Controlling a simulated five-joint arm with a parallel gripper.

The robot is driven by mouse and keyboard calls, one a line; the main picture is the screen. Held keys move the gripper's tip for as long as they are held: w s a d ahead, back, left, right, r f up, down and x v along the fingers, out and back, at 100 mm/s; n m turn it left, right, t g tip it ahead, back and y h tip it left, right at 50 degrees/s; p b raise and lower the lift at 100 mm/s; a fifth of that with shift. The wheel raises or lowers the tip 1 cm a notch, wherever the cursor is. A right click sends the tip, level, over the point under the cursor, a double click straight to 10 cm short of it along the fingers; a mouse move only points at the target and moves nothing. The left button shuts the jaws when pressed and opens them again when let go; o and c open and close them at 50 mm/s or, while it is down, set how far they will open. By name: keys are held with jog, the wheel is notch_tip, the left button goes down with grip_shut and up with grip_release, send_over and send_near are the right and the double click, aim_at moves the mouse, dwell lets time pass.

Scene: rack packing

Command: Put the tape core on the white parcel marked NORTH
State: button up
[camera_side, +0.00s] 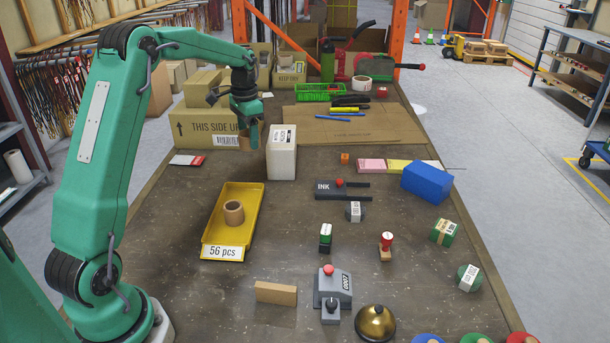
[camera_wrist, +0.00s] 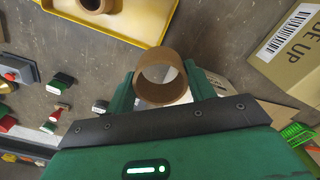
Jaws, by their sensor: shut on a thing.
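My gripper (camera_side: 251,122) is shut on a brown tape core (camera_wrist: 162,94), held between its two fingers in the wrist view. In the side view the held core (camera_side: 243,142) is partly hidden by the fingers, just left of the white parcel. The white parcel (camera_side: 282,164) stands upright on the table with a printed label on top, too small to read surely. The gripper is in the air beside the parcel's upper left; I cannot tell whether they touch.
A yellow tray (camera_side: 250,195) marked "56 pcs" holds another tape core (camera_side: 233,212). Cardboard boxes (camera_side: 205,127) stand behind the gripper. A flat cardboard sheet (camera_side: 355,128) lies behind the parcel. A blue box (camera_side: 427,182) and several stamps stand to the right.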

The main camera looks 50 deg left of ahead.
jog(key=w+d+r, duration=0.7)
jog(key=d, duration=0.1)
send_over(269, 146)
notch_tip(269, 146, down, 7)
jog(key=shift+w+a+r, duration=0.1)
dwell(0.4)
jog(key=shift+f, duration=2.05)
jog(key=shift+f, duration=0.1)
jog(key=o, duration=1)
